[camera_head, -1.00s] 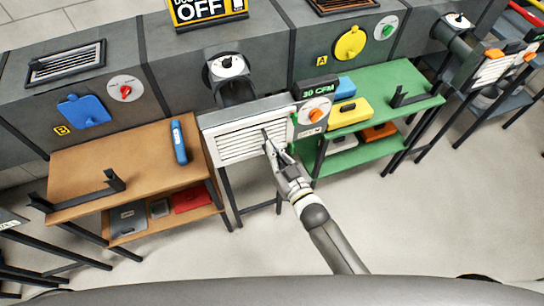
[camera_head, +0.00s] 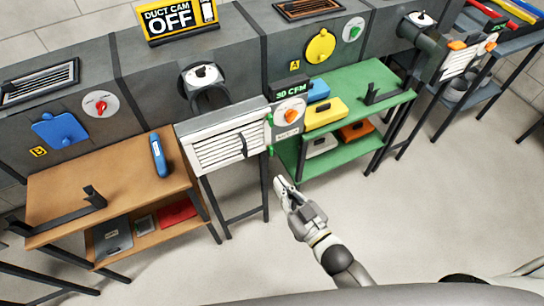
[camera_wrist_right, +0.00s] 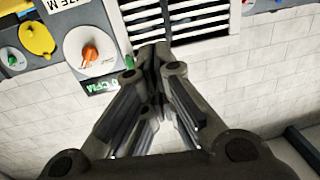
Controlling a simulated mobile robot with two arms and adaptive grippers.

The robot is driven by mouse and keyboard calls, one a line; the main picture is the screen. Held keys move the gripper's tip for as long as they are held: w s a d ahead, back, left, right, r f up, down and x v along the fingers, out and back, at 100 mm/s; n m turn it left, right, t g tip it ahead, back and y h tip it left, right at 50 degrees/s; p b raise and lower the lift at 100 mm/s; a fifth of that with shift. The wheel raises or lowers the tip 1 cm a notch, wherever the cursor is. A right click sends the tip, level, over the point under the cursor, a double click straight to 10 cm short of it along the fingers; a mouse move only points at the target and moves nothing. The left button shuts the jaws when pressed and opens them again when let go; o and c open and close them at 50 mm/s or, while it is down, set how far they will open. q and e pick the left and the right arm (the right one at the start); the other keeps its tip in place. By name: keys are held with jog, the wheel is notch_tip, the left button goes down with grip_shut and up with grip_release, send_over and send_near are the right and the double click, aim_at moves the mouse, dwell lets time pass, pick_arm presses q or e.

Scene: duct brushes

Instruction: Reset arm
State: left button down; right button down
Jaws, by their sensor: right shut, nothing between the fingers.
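My right gripper (camera_head: 281,184) is in the middle of the head view, over the floor in front of the benches. Its fingers are shut with nothing between them, as the right wrist view (camera_wrist_right: 152,50) also shows. It is apart from the white louvred vent box (camera_head: 190,151), which stands up and to its left. A dark lever (camera_head: 241,146) stands out from the louvres. The vent box's slats also show at the top of the right wrist view (camera_wrist_right: 185,20). My left gripper is not in view.
A brown bench (camera_head: 120,190) with a blue tool (camera_head: 158,155) is at left. A green bench (camera_head: 355,85) with yellow (camera_head: 325,113) and blue (camera_head: 318,91) cases is at right. A dial panel (camera_head: 289,112) with an orange knob adjoins the vent box. Open floor lies in front.

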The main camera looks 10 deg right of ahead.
jog(key=s+d+f+m+g+h, duration=0.1)
jog(key=s+d+f+g+h, duration=0.15)
jog(key=f, duration=0.65)
jog(key=s+d+f+g+h, duration=0.1)
jog(key=s+d+f+g, duration=0.2)
jog(key=f, duration=0.7)
jog(key=s+d+f+m+g+h, duration=0.1)
jog(key=s+d+f+g+h, duration=0.15)
jog(key=s+f, duration=0.45)
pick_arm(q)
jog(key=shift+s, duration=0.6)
pick_arm(e)
jog(key=s+d+f+g, duration=0.3)
jog(key=s+f, duration=0.5)
jog(key=s, duration=0.3)
jog(key=s+d+f+g+h, duration=0.1)
jog(key=s+d+f+g, duration=0.3)
jog(key=s+f, duration=0.4)
jog(key=s, duration=0.3)
jog(key=shift+s+d+m+h, duration=0.15)
jog(key=shift+d+m+h, duration=0.15)
jog(key=shift+d, duration=0.05)
